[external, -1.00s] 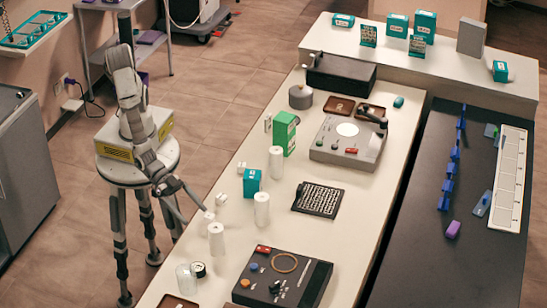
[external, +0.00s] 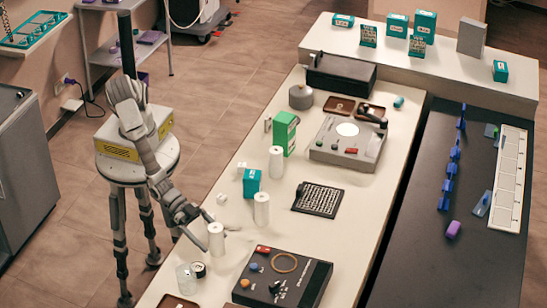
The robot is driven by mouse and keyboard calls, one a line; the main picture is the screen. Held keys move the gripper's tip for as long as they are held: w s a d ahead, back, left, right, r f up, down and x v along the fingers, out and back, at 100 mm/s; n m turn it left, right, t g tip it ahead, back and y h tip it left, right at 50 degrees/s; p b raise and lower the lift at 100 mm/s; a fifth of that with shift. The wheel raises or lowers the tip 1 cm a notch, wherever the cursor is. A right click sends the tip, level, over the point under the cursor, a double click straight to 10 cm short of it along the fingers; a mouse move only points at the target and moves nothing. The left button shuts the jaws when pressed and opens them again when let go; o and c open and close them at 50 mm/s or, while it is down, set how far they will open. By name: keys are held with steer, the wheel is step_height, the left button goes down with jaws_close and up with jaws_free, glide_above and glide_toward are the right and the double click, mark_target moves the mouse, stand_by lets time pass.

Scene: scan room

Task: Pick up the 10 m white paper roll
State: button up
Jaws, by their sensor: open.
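Three upright white paper rolls stand in a line on the white counter: a near one (external: 216,240), a middle one (external: 262,210) and a far one (external: 276,163). Any length labels are too small to read, so I cannot tell which is the 10 m roll. My gripper (external: 208,238) is open and reaches down from the left to the near roll. One finger shows at the roll's left side; the other is hard to make out. I cannot tell whether the fingers touch the roll. The near roll still stands on the counter.
A clear jar (external: 186,278) and a small black-and-white roll (external: 199,270) stand just in front of the near roll. A teal box (external: 251,183) and small white blocks (external: 222,199) are behind it. A dark device (external: 285,278) lies to the right.

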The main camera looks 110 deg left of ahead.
mark_target(222, 247)
steer(key=shift+r+x, duration=0.15)
steer(key=shift+x, duration=1.2)
steer(key=shift+r+x, duration=0.1)
steer(key=shift+x, duration=1.25)
steer(key=shift+w+a, duration=0.2)
steer(key=shift+c, duration=0.3)
jaws_close()
